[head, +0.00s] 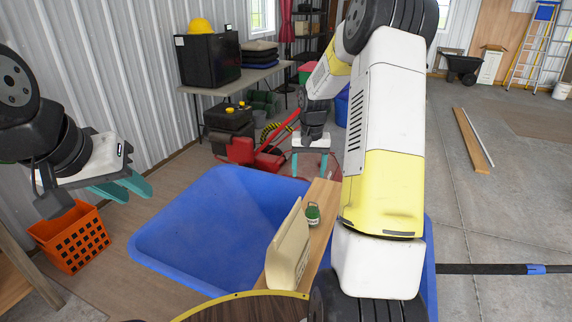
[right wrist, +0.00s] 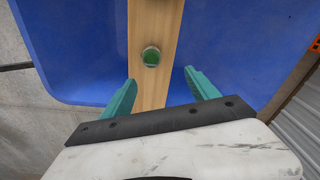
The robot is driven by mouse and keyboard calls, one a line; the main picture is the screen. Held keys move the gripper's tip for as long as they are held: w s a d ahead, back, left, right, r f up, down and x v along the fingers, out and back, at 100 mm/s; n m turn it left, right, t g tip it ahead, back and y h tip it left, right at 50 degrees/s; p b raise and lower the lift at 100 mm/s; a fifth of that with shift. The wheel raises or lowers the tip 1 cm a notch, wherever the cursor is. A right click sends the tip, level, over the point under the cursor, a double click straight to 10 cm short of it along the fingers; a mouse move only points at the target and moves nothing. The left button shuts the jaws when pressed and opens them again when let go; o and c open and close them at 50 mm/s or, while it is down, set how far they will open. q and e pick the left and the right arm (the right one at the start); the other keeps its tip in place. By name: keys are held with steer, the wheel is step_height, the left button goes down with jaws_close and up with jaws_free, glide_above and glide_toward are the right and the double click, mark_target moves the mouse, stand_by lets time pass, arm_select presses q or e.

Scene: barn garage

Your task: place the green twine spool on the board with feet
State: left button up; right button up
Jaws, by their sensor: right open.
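The green twine spool (head: 313,214) stands on a long wooden board (head: 322,232) that lies across a blue tub; any feet under the board are hidden. In the right wrist view the spool (right wrist: 151,57) shows as a small round green end on the board (right wrist: 155,25). My right gripper (head: 310,168) is open and empty beyond the spool in the head view. In the right wrist view its fingertips (right wrist: 159,74) are apart, with the spool past them and between their lines. My left gripper (head: 138,194) is open and empty at the left, away from the board.
The blue tub (head: 190,225) lies under the board. A beige flat-sided object (head: 288,250) stands beside the spool. A round yellow-rimmed surface (head: 245,306) is at the front. An orange crate (head: 72,240) stands at the left. Red equipment (head: 255,152) is behind the tub.

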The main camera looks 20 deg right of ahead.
steer(key=s+a+r+n+t, duration=0.1)
steer(key=s+a+r, duration=0.3)
steer(key=s+r, duration=0.3)
steer(key=s+a+r+n+t, duration=0.1)
steer(key=s+a+r, duration=0.3)
steer(key=r, duration=0.5)
steer(key=s+a+r+n+t+y, duration=0.1)
steer(key=s+a+r, duration=0.1)
steer(key=s, duration=0.6)
steer(key=s+a+r+n+t+y, duration=0.1)
steer(key=s+a+r+t, duration=0.1)
steer(key=s, duration=0.7)
steer(key=shift+a+r, duration=0.15)
steer(key=shift+a, duration=0.35)
steer(key=shift+s, duration=0.1)
